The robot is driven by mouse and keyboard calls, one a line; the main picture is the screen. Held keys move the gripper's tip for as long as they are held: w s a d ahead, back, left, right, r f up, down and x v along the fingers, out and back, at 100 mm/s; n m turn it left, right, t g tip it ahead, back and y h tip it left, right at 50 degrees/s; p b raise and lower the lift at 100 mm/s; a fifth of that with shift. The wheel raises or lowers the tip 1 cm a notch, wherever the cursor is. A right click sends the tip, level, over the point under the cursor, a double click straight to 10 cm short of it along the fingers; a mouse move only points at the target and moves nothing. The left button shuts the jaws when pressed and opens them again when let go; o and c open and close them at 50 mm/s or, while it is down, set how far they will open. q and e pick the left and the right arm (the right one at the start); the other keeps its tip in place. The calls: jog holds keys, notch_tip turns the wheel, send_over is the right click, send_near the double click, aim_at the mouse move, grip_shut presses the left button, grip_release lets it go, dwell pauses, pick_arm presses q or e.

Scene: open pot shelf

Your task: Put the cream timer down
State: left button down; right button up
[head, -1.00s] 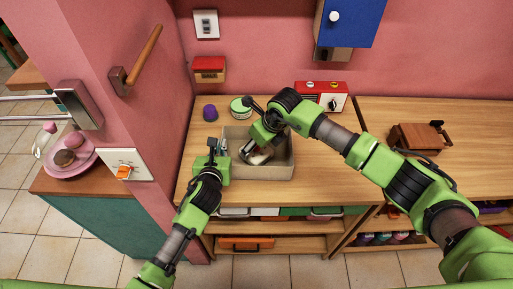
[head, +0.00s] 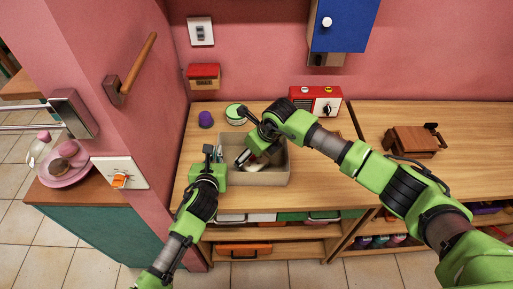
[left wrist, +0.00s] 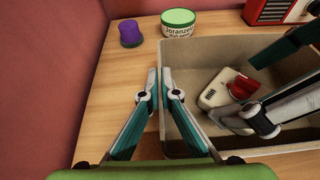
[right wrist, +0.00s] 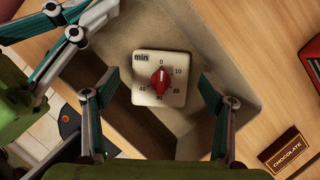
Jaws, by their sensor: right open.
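The cream timer (right wrist: 160,60), with its red dial, is inside the grey bin (head: 283,170), face towards my right wrist camera. It also shows in the left wrist view (left wrist: 217,90); whether it lies fully flat I cannot tell. My right gripper (right wrist: 160,78) is open, reaching down into the bin, one finger on each side of the timer with gaps visible. My left gripper (left wrist: 159,72) is closed at the bin's left wall, with the rim appearing between its fingertips. In the head view the right gripper partly hides the timer.
A purple cup (left wrist: 131,33) and a green-lidded tub (left wrist: 179,24) stand behind the bin. A red radio-like box (head: 316,101) is at the back wall. A brown wooden item (head: 412,140) stands farther right.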

jog(key=v, duration=1.1)
jog(key=shift+r, duration=0.35)
pick_arm(q)
jog(key=c, duration=2.7)
grip_release()
jog(key=shift+c, duration=0.2)
jog(key=o, duration=0.6)
jog(key=shift+c, duration=0.2)
jog(key=v, duration=1.2)
